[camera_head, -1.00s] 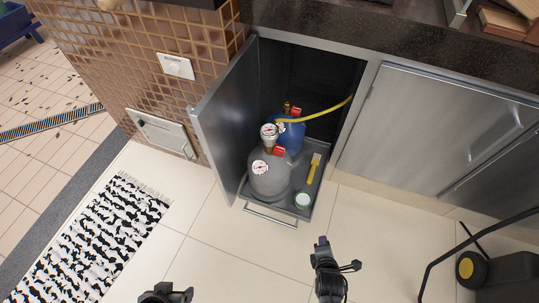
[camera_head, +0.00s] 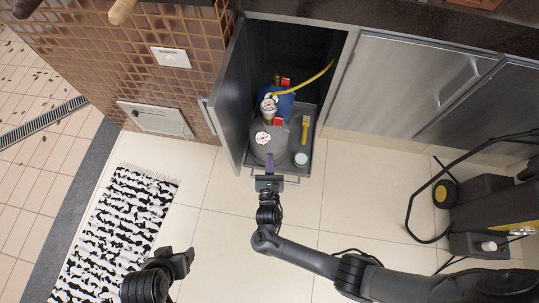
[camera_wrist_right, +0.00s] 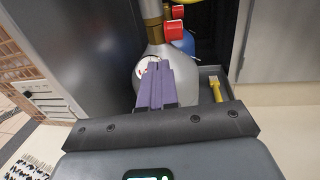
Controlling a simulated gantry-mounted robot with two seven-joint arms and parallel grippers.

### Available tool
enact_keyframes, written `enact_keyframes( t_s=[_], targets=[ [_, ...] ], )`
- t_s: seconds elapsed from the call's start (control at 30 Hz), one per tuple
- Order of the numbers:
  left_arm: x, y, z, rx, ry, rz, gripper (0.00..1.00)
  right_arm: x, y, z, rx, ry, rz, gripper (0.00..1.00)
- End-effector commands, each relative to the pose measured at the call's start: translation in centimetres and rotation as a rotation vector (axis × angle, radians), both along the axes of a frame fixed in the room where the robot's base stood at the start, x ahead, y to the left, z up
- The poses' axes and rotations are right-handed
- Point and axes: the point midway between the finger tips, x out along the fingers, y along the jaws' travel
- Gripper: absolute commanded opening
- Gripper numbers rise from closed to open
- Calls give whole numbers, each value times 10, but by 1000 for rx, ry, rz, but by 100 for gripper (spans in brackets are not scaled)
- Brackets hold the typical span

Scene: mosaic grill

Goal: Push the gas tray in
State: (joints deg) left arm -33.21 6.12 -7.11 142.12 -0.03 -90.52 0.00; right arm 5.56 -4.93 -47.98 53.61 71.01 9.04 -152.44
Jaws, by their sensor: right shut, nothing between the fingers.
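The gas tray (camera_head: 290,170) is a grey pull-out tray in the open cabinet, with a metal bar handle (camera_head: 291,180) at its front. It sticks out past the cabinet front. On it stand a grey gas bottle (camera_head: 268,150) with a gauge and a blue bottle (camera_head: 285,103) behind. My right gripper (camera_head: 269,163) is shut and empty at the tray's front, over the handle. In the right wrist view its purple fingers (camera_wrist_right: 155,88) overlap the grey bottle; contact cannot be told. My left gripper (camera_head: 180,262) is low over the floor; its finger gap is unclear.
The open cabinet door (camera_head: 229,105) stands left of the tray. A yellow-handled brush (camera_head: 305,128) and a small white-lidded jar (camera_head: 301,159) are on the tray. A black wheeled machine (camera_head: 485,205) stands at right. A patterned rug (camera_head: 120,225) lies at left. The middle floor is clear.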

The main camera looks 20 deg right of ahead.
Motion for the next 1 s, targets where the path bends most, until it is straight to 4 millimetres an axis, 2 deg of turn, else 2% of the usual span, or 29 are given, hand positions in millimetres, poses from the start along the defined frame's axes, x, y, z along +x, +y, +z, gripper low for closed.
enact_keyframes(
  t_s=[0.03, 0.4, 0.6, 0.8, 1.0],
  targets=[
    [0, 0, -8, 1, 1, 0, 66, 8, -3, -3, 1, -4, 0, 0],
    [0, 6, -45, 18, 1, -6, 66, 71, -28, -5, 0, -2, -1, 0],
    [0, 5, -63, 18, 1, -7, 66, 97, -38, -5, 2, -1, 0, 0],
    [0, 5, -71, 18, 1, -7, 66, 110, -42, -3, 2, 2, 0, 0],
    [0, 4, -71, 14, 1, -4, 66, 113, -43, -2, 2, 2, 1, 0]
  ],
)
